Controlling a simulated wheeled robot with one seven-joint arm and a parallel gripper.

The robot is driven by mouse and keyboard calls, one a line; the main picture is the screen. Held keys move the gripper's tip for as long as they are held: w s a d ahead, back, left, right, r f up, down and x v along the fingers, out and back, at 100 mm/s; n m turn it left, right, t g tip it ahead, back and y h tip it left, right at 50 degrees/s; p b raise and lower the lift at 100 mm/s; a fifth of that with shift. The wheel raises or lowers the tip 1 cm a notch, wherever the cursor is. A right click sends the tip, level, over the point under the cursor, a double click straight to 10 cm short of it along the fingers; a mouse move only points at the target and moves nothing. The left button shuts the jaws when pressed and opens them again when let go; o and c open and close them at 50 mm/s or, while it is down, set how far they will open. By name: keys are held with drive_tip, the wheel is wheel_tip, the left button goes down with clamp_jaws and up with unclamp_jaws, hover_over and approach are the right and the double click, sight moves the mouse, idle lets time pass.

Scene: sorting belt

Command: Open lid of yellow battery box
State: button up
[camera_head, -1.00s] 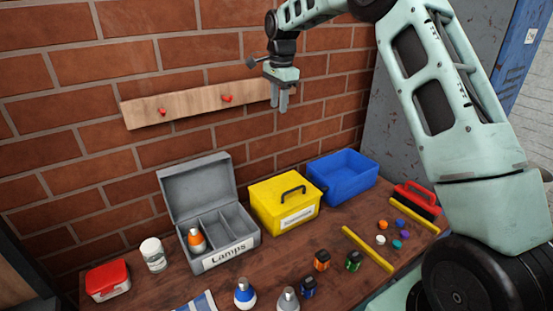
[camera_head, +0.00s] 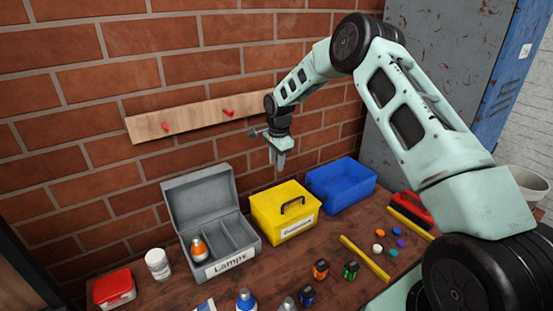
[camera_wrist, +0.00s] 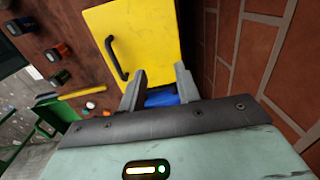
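The yellow battery box (camera_head: 268,217) stands on the wooden table with its lid shut. A black handle (camera_head: 293,205) lies on the lid, and a white label is on the box front. The box lid (camera_wrist: 150,30) and handle (camera_wrist: 116,58) also show in the wrist view. My gripper (camera_head: 278,165) hangs above the back of the yellow box, fingers pointing down and touching nothing. In the wrist view its two fingers (camera_wrist: 160,88) are apart with a gap between them, and nothing is held.
A grey lamp box (camera_head: 258,246) with its lid up is close on the left. A blue bin (camera_head: 345,196) is close on the right. Batteries (camera_head: 320,270), bulbs (camera_head: 246,299), a yellow strip (camera_head: 365,257) and a red case (camera_head: 114,287) are on the table. A brick wall is behind.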

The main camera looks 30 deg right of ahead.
drive_tip(key=shift+f, duration=0.35)
clamp_jaws()
idle(1.2)
unclamp_jaws()
drive_tip(key=shift+r, duration=0.1)
wheel_tip(320, 180, up, 17)
drive_tip(key=s+b, duration=0.1)
drive_tip(key=b, duration=0.4)
